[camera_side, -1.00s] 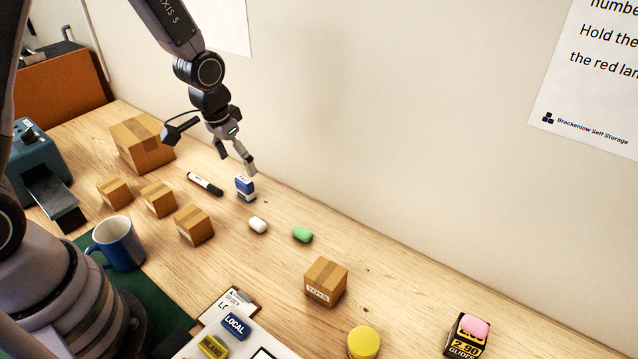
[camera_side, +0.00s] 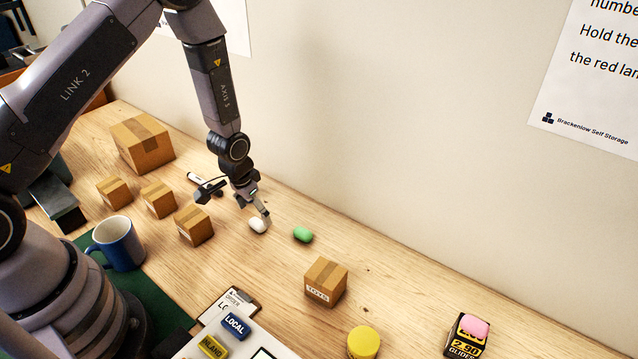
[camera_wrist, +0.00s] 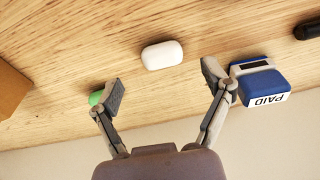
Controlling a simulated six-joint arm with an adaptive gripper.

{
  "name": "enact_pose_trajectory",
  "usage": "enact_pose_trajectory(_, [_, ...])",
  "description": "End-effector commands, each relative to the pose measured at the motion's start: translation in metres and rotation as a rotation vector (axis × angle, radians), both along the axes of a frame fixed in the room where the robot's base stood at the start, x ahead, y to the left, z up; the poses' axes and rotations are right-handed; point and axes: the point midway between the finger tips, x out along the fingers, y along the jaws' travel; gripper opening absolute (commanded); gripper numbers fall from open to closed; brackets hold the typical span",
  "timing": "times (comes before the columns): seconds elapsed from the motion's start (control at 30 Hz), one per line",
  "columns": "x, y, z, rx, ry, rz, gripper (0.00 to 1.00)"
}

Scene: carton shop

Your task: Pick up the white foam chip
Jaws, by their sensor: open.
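The white foam chip (camera_side: 258,226) lies on the wooden table, and it shows whole in the wrist view (camera_wrist: 163,55). My gripper (camera_side: 255,210) is low over the table right by the chip; in the side view a fingertip overlaps the chip's edge. In the wrist view my gripper (camera_wrist: 160,85) has its two fingers spread wide, with nothing between the tips. The chip is ahead of the fingertips there, roughly centred between them. I cannot tell whether a finger touches it.
A green foam chip (camera_side: 303,234) lies to the right, partly behind a finger in the wrist view. A blue-and-white PAID stamp (camera_wrist: 262,82) is close beside the other finger.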

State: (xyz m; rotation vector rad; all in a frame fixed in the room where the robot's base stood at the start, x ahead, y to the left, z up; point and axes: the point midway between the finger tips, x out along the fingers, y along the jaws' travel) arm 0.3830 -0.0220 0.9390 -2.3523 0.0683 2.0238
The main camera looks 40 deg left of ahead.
Motion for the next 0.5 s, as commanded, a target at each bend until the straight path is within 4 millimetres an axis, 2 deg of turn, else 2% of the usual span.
enact_pose_trajectory(0.1, [0.003,0.003,-0.019,0.0,0.002,0.0,0.79])
enact_pose_trajectory(0.2, [0.005,0.002,-0.028,0.0,0.001,0.0,0.79])
enact_pose_trajectory(0.47, [0.005,0.002,-0.031,0.0,-0.001,0.0,0.79])
enact_pose_trajectory(0.5, [0.005,0.002,-0.031,0.0,-0.001,0.0,0.74])
